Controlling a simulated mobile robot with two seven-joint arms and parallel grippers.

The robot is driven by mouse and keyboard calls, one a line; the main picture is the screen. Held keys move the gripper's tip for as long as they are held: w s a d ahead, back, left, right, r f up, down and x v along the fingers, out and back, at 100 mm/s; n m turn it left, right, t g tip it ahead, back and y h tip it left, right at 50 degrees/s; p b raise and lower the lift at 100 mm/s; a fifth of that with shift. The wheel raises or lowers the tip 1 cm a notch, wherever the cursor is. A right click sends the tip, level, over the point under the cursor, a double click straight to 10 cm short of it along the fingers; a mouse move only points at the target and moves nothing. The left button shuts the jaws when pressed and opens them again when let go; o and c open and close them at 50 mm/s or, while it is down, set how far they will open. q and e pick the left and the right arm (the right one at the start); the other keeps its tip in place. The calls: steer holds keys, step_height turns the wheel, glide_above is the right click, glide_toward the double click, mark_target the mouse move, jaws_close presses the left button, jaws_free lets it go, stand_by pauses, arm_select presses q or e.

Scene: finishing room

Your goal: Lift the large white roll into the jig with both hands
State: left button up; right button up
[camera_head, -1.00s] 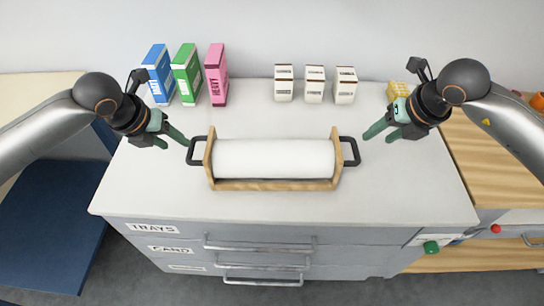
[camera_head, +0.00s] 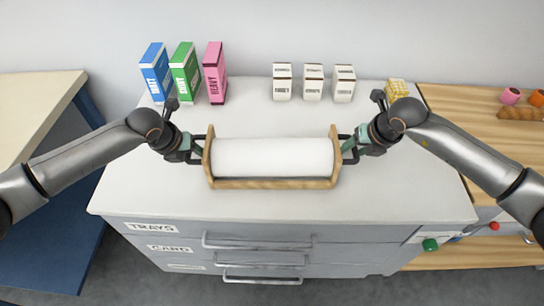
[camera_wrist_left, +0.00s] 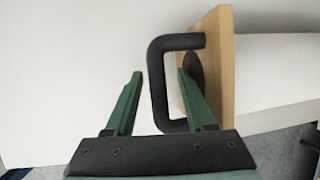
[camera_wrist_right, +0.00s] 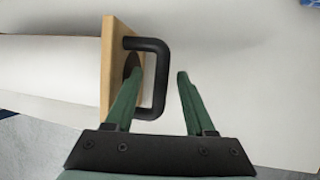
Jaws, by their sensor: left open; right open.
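The large white roll (camera_head: 272,157) lies level in a wooden frame (camera_head: 275,184) on the white worktop, with a black handle at each end. My left gripper (camera_head: 196,148) is open at the left handle (camera_wrist_left: 157,90); in the left wrist view the handle's bar is between the fingers, one finger inside the loop. My right gripper (camera_head: 350,148) is open at the right handle (camera_wrist_right: 161,80), with its bar likewise between the fingers. Neither gripper is closed on a handle. I cannot tell which thing is the jig apart from this frame.
Blue (camera_head: 156,72), green (camera_head: 185,72) and pink (camera_head: 215,73) boxes stand at the back left. Small white cartons (camera_head: 313,82) stand at the back centre, and a yellow item (camera_head: 398,89) at the back right. The worktop (camera_head: 270,205) in front of the frame is clear.

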arm_select(q)
steer(key=shift+f, duration=0.1)
arm_select(e)
steer(key=shift+f, duration=0.1)
arm_select(q)
steer(key=shift+c, duration=0.2)
arm_select(e)
steer(key=shift+c, duration=0.2)
arm_select(q)
jaws_close()
arm_select(e)
jaws_close()
stand_by(0.6)
arm_select(q)
steer(key=shift+w+r, duration=0.2)
arm_select(e)
steer(key=shift+w+r, duration=0.2)
steer(key=shift+r, duration=0.05)
